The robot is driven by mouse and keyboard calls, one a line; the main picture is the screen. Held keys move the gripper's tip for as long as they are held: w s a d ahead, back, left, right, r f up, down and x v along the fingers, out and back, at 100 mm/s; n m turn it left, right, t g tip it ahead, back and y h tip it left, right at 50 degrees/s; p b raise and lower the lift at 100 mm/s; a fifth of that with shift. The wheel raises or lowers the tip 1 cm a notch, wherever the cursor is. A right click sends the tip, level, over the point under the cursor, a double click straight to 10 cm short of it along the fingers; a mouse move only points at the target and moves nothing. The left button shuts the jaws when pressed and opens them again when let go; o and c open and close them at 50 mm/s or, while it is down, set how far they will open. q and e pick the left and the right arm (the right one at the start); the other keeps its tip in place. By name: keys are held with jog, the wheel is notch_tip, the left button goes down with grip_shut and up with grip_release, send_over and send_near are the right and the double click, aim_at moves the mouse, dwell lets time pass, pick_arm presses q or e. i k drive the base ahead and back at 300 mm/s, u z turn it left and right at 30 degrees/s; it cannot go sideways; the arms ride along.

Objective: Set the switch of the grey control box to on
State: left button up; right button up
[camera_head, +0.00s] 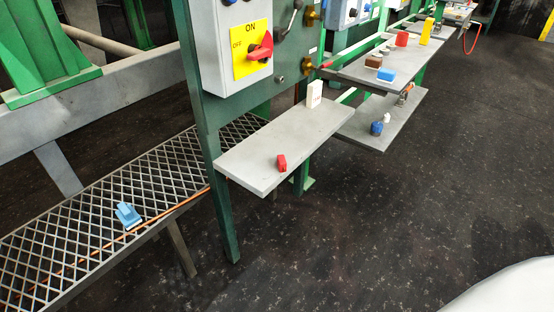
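The grey control box (222,43) is mounted on a green post at the upper middle. Its front carries a yellow plate (243,65) marked ON at the top and OFF at the left. A red rotary switch (261,47) sits on this plate and sticks out. Its handle looks slanted, from lower left to upper right; I cannot tell which mark it is set to. Neither of my grippers is in view, and nothing touches the switch.
More shelves with small objects run back right. A mesh walkway (170,165) with a light blue item (127,214) lies left. The dark floor (380,225) is clear.

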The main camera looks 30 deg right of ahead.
aim_at(265, 50)
jog(key=z, duration=0.1)
jog(key=k, duration=0.45)
jog(key=u, duration=0.85)
jog(key=i, duration=0.75)
jog(key=z, duration=0.75)
